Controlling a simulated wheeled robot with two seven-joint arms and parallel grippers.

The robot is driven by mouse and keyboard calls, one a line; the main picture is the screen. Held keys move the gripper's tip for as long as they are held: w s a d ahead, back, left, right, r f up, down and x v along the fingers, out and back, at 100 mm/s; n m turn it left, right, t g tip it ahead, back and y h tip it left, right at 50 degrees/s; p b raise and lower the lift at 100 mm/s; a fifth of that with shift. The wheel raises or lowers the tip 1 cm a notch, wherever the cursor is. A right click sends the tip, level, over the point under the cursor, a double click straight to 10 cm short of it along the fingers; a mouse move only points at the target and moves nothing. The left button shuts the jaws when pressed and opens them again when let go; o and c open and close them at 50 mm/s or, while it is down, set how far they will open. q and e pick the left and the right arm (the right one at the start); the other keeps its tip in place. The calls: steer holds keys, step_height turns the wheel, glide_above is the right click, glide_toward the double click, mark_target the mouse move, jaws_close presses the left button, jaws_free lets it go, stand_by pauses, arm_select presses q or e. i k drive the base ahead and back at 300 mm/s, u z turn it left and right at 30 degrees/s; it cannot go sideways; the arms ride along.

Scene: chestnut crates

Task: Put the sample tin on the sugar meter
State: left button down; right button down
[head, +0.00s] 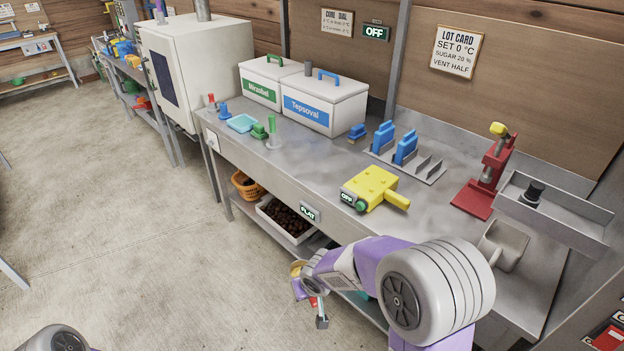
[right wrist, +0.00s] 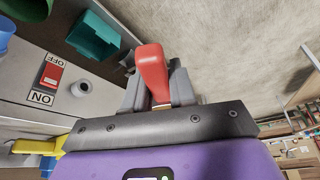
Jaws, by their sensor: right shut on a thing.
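My right gripper (head: 304,284) hangs in front of the bench's front edge. In the right wrist view its jaws (right wrist: 156,92) are shut on a red-handled thing (right wrist: 152,70). In the head view its red part (head: 312,301) hangs below the jaws, with a small grey metal piece (head: 322,321) under it. I cannot tell whether this is the sample tin. No sugar meter is labelled. A yellow device (head: 370,184) with an OFF label lies on the bench, and a red stand (head: 487,178) with a yellow top stands farther right. My left gripper is out of view.
The steel bench (head: 315,165) holds two white lidded boxes (head: 325,110), a rack (head: 425,171) with blue pieces, a green-handled tool (head: 272,133) and a grey tray (head: 555,208). A white crate (head: 283,232) of dark chestnuts is below. The floor at left is clear.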

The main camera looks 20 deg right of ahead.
mark_target(372, 189)
steer(key=u, duration=1.45)
steer(key=k, duration=1.05)
steer(key=z, duration=1.45)
steer(key=i, duration=0.2)
steer(key=u, duration=0.05)
